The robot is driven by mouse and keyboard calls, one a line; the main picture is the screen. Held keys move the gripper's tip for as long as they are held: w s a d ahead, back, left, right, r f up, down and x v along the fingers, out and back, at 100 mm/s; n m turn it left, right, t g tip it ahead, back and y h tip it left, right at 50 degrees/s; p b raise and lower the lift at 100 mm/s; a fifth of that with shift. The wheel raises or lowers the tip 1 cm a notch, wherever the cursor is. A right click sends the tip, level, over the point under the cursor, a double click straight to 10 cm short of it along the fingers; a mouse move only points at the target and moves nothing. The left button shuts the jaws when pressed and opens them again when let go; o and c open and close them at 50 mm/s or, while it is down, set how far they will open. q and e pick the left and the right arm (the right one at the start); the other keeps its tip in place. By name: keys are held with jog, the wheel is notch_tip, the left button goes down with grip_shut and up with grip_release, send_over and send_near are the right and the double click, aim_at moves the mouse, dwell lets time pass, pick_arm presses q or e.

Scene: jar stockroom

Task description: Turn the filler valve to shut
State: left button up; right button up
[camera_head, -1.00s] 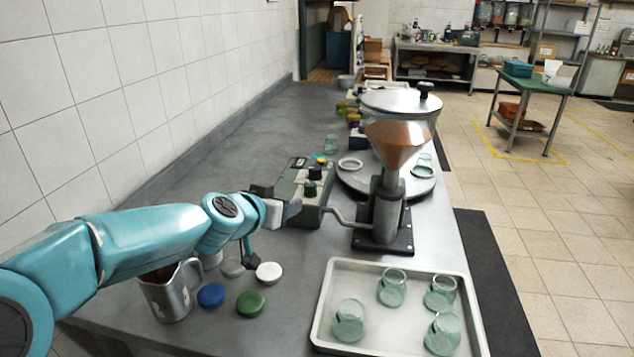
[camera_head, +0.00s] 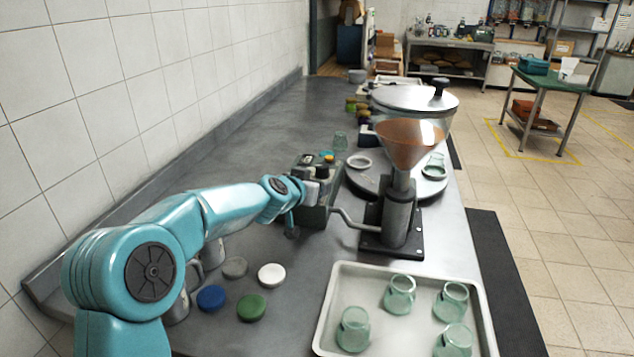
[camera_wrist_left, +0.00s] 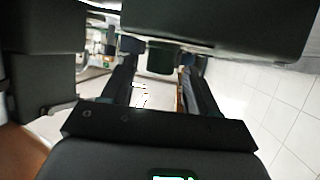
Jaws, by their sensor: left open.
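The filler has a clear hopper with brown contents (camera_head: 408,140) on a grey stand. A bent pipe (camera_head: 352,220) runs from the stand to a grey control box (camera_head: 314,216) with dark knobs on top. I cannot tell which part is the valve. My left gripper (camera_head: 318,186) is at the box's top, partly hidden by its own wrist. In the left wrist view its two dark fingers (camera_wrist_left: 160,82) are apart, with a dark knob-like part (camera_wrist_left: 160,58) between or just beyond them; contact is unclear. My right gripper is not in view.
A white tray (camera_head: 333,300) with several green glass jars stands front right. Blue (camera_head: 211,298), green (camera_head: 251,307), white (camera_head: 272,275) and grey lids lie on the counter. A metal jug (camera_head: 178,308) is partly hidden behind my left arm. The turntable (camera_head: 372,184) lies behind the filler.

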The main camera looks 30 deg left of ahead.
pick_arm(q)
jog(key=shift+x, duration=1.3)
